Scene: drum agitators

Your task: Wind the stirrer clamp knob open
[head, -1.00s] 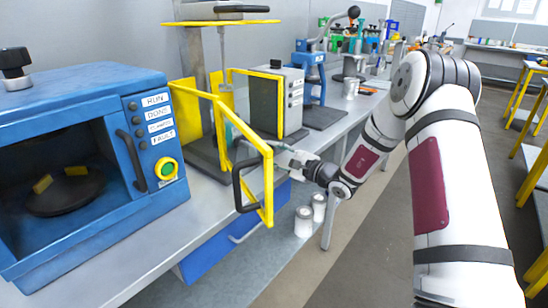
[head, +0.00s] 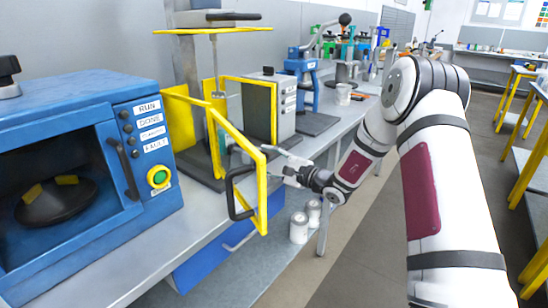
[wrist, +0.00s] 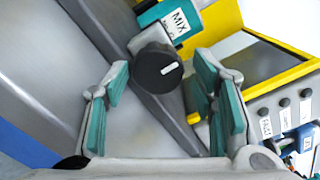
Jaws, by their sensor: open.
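A round black knob (wrist: 158,67) with a white index line shows in the wrist view, just below a teal part labelled MIX (wrist: 178,22). I cannot tell for sure that it is the clamp knob. My gripper (wrist: 161,82) is open, with its teal-padded fingers on either side of the knob and visible space between pads and knob. In the head view my gripper (head: 268,152) reaches in beside the yellow guard frame of the stirrer (head: 214,60). The frame partly hides the fingertips, and the knob cannot be made out there.
The open yellow guard door (head: 262,195) with its black handle (head: 232,198) stands close to my gripper. A blue oven-like machine (head: 150,205) is at the left. A grey box unit (head: 286,110) stands behind. White cans (head: 299,228) stand below the bench.

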